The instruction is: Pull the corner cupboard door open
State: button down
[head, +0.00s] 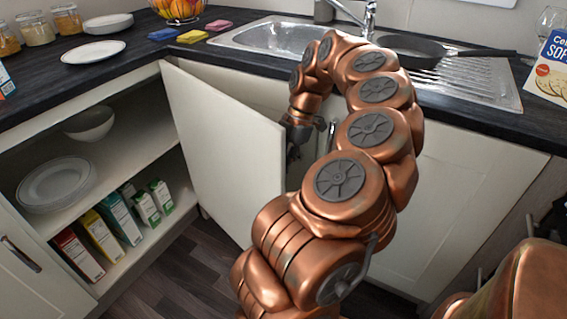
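The corner cupboard door (225,145) is a plain white panel. It stands open, swung out from the counter front, with its free edge towards the right. My gripper (296,148) is at the far side of this free edge, close to the door's upper right corner. The door and my copper arm hide much of the gripper, so I cannot tell whether its fingers are open, shut or touching the door. The door's own handle is not clearly visible. The cupboard interior (125,150) shows to the left of the door.
Inside are a bowl (90,122), plates (56,184) and several food boxes (120,218). A white door (455,205) stands right of my arm. The dark worktop (130,50) carries a sink (270,38) and a pan (408,48). Some floor (180,265) is clear below the open door.

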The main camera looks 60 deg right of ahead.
aim_at(283, 131)
jog(key=c, duration=1.3)
grip_release()
jog(key=shift+r, duration=0.15)
notch_tip(283, 131, up, 10)
jog(key=shift+f, duration=0.15)
